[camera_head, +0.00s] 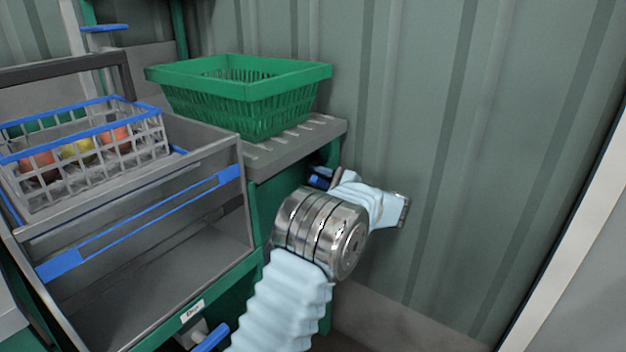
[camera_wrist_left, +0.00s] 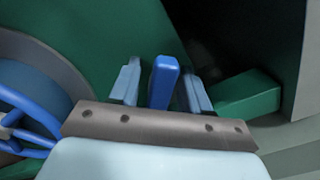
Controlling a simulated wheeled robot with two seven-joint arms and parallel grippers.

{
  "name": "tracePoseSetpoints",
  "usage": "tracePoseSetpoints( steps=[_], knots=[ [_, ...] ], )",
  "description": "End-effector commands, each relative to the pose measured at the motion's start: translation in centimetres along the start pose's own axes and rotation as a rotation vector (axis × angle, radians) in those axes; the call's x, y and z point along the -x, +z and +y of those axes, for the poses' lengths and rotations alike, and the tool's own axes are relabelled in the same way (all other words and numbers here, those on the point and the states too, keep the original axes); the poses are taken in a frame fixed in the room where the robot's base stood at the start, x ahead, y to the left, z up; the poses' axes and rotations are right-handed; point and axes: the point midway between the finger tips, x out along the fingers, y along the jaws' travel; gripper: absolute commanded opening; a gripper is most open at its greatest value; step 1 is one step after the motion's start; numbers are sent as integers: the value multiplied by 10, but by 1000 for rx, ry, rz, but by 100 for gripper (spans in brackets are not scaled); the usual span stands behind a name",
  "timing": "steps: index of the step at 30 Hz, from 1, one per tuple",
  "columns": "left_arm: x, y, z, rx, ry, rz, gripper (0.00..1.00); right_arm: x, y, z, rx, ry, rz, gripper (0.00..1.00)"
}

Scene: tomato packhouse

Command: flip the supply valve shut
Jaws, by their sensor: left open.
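A blue lever (camera_wrist_left: 163,82) stands between the two pale fingers of my left gripper (camera_wrist_left: 160,88) in the left wrist view. The fingers are open, with a gap on each side of the lever. In the head view my left gripper (camera_head: 322,179) is at the right end of the green bench, low beside the wall, where a small bit of blue shows. The valve body is hidden there by my wrist. My right gripper is not in view.
A green basket (camera_head: 239,77) stands on the grey shelf (camera_head: 315,132). A blue-rimmed crate (camera_head: 68,152) of fruit sits at left. Another blue lever (camera_head: 211,338) is below a small label at the bottom. A blue ring-shaped part (camera_wrist_left: 30,125) is left of my gripper. The ribbed wall is close by.

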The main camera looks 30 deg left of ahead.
Motion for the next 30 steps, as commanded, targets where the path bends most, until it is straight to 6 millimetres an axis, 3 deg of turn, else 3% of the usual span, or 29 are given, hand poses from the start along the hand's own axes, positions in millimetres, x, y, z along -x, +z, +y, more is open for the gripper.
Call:
tracePoseSetpoints(
  steps=[11, 20, 30],
  knots=[
    [-6, 0, 0, 0, 0, 1, 45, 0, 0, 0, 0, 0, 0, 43],
    [-6, 0, 0, 0, 0, 1, 0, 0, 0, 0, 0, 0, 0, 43],
    [-6, -2, 2, 47, 0, 0, 0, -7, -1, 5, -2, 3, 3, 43]
  ],
)
